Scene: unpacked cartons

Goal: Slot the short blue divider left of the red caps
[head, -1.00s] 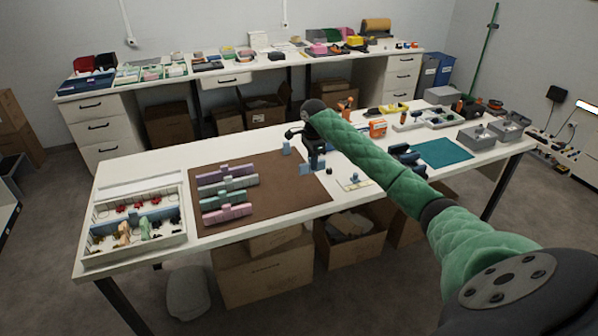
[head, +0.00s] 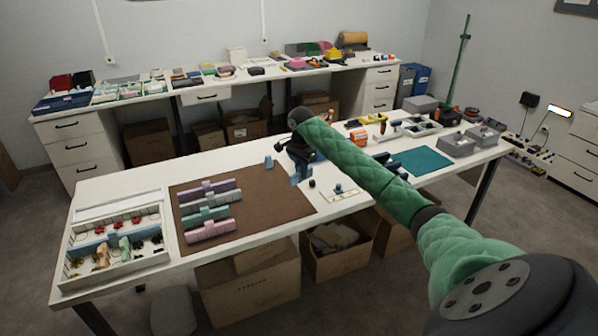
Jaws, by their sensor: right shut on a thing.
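My right gripper (head: 298,165) is above the right part of the brown mat (head: 268,199). It is shut on a small blue piece (head: 296,178), which looks like the short blue divider; the dark fingers partly hide it. Another small blue piece (head: 268,162) stands on the mat's far edge, left of the gripper. The white tray (head: 131,269) is at the table's left end, well apart from the gripper. Its far row holds several red caps (head: 121,224). A long blue divider (head: 92,243) runs across the tray's middle. My left gripper is out of view.
Purple, grey, green and pink dividers (head: 211,230) lie in a stack of rows on the mat, between tray and gripper. A small white card (head: 343,192) with parts lies right of the mat. A teal mat (head: 422,161) and grey bins (head: 456,144) are further right.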

